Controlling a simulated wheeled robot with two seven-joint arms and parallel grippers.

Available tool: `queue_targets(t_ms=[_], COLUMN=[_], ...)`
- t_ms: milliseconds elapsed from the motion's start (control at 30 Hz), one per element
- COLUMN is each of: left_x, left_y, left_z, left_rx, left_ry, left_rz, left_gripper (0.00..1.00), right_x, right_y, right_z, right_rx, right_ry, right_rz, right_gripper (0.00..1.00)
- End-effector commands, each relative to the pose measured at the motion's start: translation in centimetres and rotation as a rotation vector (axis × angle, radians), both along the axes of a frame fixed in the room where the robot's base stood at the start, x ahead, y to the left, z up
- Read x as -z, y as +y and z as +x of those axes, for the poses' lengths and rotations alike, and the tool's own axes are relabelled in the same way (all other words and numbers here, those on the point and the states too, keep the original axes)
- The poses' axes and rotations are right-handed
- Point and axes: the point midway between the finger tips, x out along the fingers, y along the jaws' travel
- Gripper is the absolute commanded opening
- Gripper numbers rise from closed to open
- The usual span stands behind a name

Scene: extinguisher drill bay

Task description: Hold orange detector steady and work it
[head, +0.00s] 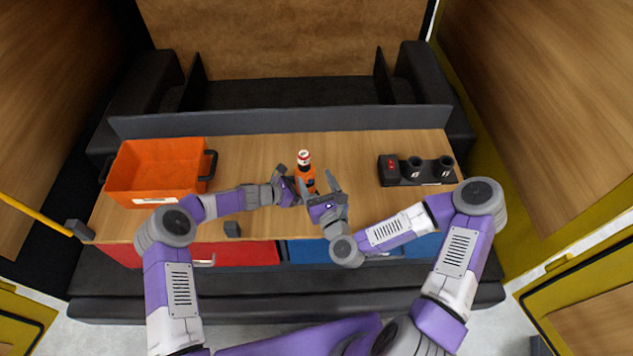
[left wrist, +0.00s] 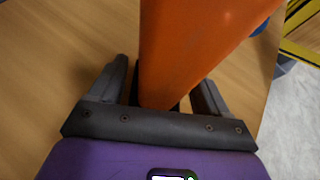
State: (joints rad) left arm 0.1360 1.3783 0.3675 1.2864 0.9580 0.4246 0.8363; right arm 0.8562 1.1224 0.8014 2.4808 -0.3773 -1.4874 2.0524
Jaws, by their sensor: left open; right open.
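The orange detector (head: 306,178) stands upright near the middle of the wooden table, with a white and red top. In the left wrist view its orange body (left wrist: 190,45) rises between the two fingers. My left gripper (head: 291,177) is open, its fingers on either side of the detector's body; I cannot tell whether they touch it. It also shows in the left wrist view (left wrist: 165,95). My right gripper (head: 320,188) is open and empty in the head view, just right of and in front of the detector. The detector's lower part is partly hidden by the grippers.
An orange crate (head: 160,197) with dark handles stands at the table's left. A black holder (head: 430,178) with a red part and two dark cups stands at the right. The back of the wooden table (head: 255,150) is clear.

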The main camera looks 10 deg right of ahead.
Motion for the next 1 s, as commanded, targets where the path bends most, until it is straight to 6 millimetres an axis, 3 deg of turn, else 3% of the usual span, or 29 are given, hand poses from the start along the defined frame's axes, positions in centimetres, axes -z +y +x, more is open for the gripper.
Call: queue_targets(t_ms=[167,600,800,1000], left_x=[-0.6,-4.8,-5.7,-5.8], left_y=[1.1,8.4,9.9,10.1], left_z=[-0.2,-2.5,-3.0,-3.1], left_rx=[-0.001,-0.001,0.0,0.0], left_ry=[0.0,-0.001,-0.001,0.0], left_rz=[0.0,0.001,0.0,0.0], left_gripper=[0.77,0.77,0.77,0.77], right_x=[0.0,0.0,0.0,0.0], right_y=[0.0,0.0,0.0,0.0], right_z=[0.0,0.0,0.0,0.0], right_rx=[0.0,0.0,0.0,0.0], right_ry=[0.0,0.0,0.0,0.0], right_rz=[0.0,0.0,0.0,0.0], right_gripper=[0.72,0.72,0.72,0.72])
